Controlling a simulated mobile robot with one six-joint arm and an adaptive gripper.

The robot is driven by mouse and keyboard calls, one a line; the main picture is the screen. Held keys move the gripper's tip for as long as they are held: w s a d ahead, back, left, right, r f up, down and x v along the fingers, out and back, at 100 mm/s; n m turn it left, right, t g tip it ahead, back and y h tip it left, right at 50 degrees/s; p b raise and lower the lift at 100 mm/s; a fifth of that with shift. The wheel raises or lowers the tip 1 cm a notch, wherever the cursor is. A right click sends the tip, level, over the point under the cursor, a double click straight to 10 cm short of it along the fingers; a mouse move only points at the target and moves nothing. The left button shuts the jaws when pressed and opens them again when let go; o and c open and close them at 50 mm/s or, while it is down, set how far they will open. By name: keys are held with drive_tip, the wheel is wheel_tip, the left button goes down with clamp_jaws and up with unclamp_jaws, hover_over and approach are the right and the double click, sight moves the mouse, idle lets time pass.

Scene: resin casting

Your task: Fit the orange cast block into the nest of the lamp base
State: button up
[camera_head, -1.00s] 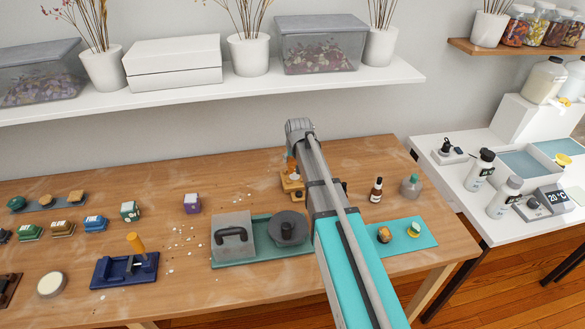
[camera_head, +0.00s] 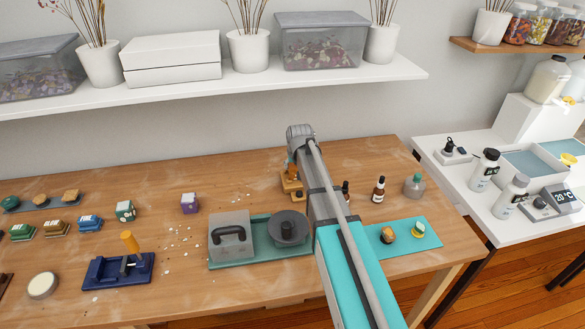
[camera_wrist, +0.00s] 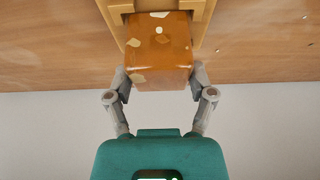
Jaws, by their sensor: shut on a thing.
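The orange cast block (camera_wrist: 158,50), translucent amber with pale flakes, is between the fingers of my gripper (camera_wrist: 158,78). My gripper is shut on it. The light wooden lamp base (camera_wrist: 204,22) shows at the top of the wrist view, just beyond the block and partly hidden by it. In the head view the lamp base (camera_head: 290,183) stands on the bench left of my arm, and the orange block (camera_head: 291,169) is just above or at it. The nest is hidden by the block, and I cannot tell whether the block is seated in it.
A green tray (camera_head: 262,262) with a grey handled block and a dark round piece lies left of my arm. A brown dropper bottle (camera_head: 379,189), a glass bottle (camera_head: 414,185) and a teal mat (camera_head: 425,240) lie right. The shelf (camera_head: 200,93) hangs above.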

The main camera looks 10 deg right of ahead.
drive_tip(key=shift+f, duration=0.15)
drive_tip(key=o, duration=1.2)
drive_tip(key=p+v, duration=1.1)
drive_tip(key=v, duration=0.1)
idle(0.9)
drive_tip(key=s+g, duration=0.1)
drive_tip(key=s, duration=0.7)
drive_tip(key=s+g, duration=0.2)
drive_tip(key=s, duration=0.6)
drive_tip(key=s+f+g, duration=0.1)
drive_tip(key=s, duration=0.7)
drive_tip(key=shift+s+a, duration=0.35)
drive_tip(key=shift+a, duration=0.05)
